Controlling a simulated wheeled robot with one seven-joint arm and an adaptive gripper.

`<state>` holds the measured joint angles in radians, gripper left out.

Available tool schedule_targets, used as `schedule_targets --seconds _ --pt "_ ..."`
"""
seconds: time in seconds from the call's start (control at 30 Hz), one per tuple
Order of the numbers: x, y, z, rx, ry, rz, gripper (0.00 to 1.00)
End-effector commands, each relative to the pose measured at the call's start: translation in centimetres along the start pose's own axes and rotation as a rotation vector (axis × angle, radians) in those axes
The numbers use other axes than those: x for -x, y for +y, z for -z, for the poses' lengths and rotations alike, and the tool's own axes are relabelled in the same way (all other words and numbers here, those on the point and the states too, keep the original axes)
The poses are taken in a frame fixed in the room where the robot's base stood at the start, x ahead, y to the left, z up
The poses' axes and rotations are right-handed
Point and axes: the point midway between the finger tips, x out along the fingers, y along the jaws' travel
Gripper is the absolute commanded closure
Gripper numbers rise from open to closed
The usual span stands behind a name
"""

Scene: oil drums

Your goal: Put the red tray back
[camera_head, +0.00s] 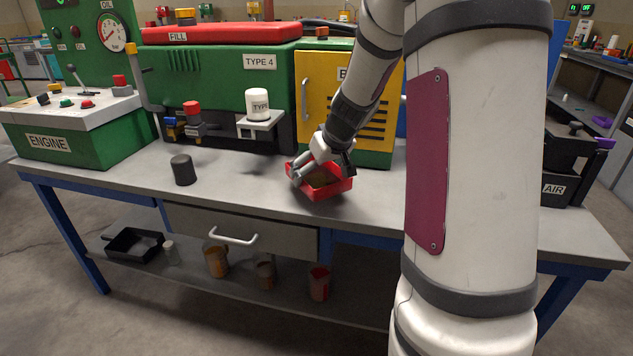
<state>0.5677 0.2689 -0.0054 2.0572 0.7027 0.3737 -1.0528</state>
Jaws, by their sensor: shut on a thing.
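The red tray (329,191) is a small open box with a brownish inside. It is at the front middle of the grey workbench top, before the yellow cabinet. My gripper (310,176) is shut on the red tray at its left and back side. The fingers partly cover the tray's far rim. I cannot tell whether the tray rests on the bench or is slightly above it.
A dark cylinder (183,170) stands on the workbench (240,190) to the left. A white canister (258,105) sits on a small bracket of the green machine (210,75). The lower shelf holds a black tray (134,244) and several cups. Bench space left of the red tray is clear.

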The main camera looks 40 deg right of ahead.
Motion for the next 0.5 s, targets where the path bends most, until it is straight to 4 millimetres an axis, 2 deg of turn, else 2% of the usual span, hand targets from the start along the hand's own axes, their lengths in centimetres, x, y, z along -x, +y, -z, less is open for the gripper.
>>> schedule_targets --seconds 0.07,0.33,0.5 --pt "-0.5 0.0 0.2 0.001 -0.001 0.0 0.38" --pt "-2.7 0.1 -1.4 -0.001 -0.002 0.0 0.38" --pt "-3.2 0.0 -1.7 0.0 0.0 0.0 0.38"
